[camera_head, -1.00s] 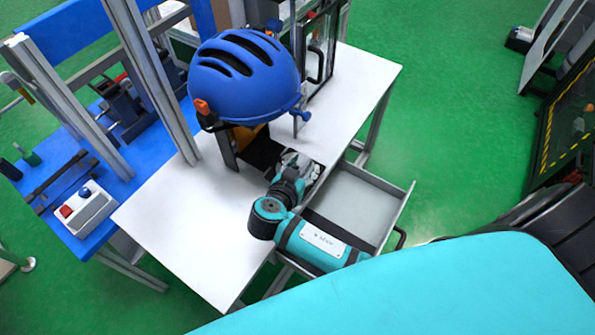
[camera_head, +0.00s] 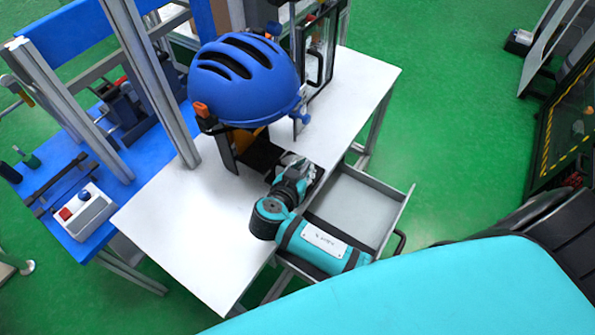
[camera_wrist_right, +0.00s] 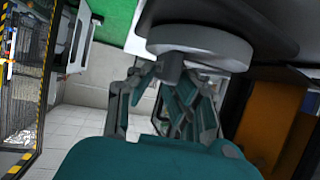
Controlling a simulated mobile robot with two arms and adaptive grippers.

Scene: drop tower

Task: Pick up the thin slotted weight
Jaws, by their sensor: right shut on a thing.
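The thin slotted weight (camera_wrist_right: 205,46) shows in the right wrist view as a round light-grey disc with a short dark stub on its near side. My right gripper (camera_wrist_right: 172,85) is shut on it, with fingers on both sides of the stub. In the head view my right gripper (camera_head: 298,168) is low over the white table near the open drawer. I cannot make out the weight there, as the gripper and wrist cover it. I cannot tell whether the weight is clear of the surface. My left gripper is not in view.
A blue helmet (camera_head: 244,80) sits on a stand just behind the gripper. An open grey drawer (camera_head: 360,205) juts out at the right of the white table (camera_head: 180,245). Metal posts (camera_head: 150,80) rise at the left. The table's front left is clear.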

